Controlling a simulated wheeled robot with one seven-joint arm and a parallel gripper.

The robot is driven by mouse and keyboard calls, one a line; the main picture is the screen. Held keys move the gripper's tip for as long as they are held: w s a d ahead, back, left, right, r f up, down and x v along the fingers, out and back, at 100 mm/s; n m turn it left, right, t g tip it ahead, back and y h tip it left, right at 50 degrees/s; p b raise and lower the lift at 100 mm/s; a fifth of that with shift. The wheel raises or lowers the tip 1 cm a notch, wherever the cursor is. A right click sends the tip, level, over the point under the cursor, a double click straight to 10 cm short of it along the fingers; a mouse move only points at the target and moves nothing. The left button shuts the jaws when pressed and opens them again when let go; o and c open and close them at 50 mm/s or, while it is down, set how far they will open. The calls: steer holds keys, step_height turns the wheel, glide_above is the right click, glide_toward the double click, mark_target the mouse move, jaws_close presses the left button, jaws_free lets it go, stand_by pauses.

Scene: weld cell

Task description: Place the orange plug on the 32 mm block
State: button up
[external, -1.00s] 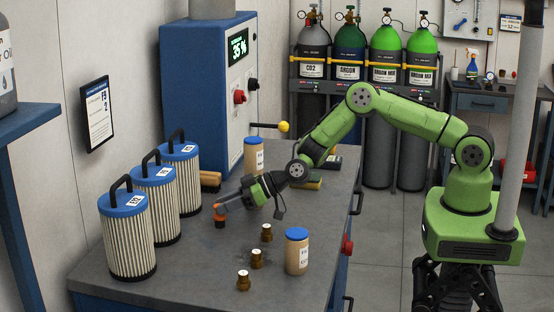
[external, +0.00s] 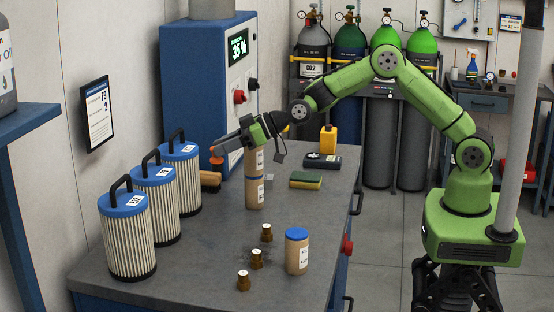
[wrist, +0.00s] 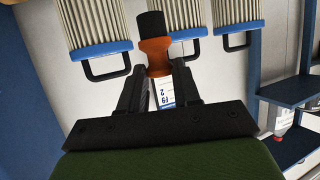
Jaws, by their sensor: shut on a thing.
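The orange plug (wrist: 155,57), orange with a black end, is held between the fingertips of my gripper (wrist: 158,76) in the wrist view. In the external view my gripper (external: 224,147) is raised above the bench, with the plug (external: 217,157) at its tip, left of the cardboard canisters. My gripper is shut on the plug. A small grey block (external: 269,177) sits on the bench beside the canisters; I cannot read its size, so I cannot tell whether it is the 32 mm block.
Tall filters (external: 127,240) stand along the bench's left side. Cardboard canisters (external: 254,195), brown bottles (external: 257,258), a sponge (external: 306,181) and a yellow container (external: 328,139) also stand or lie on the bench (external: 205,255). The blue cabinet (external: 200,95) rises behind.

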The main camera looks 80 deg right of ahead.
steer(key=r, duration=0.2)
steer(key=n+g+y+b, duration=0.1)
steer(key=n+y+b, duration=0.15)
steer(key=b, duration=0.35)
glide_above(272, 176)
steer(key=f, duration=1.5)
steer(key=shift+d, duration=0.2)
steer(key=shift+f+b, duration=0.25)
steer(key=shift+b, duration=0.05)
steer(key=o, duration=1)
steer(key=shift+o, duration=0.2)
steer(key=shift+r, duration=0.1)
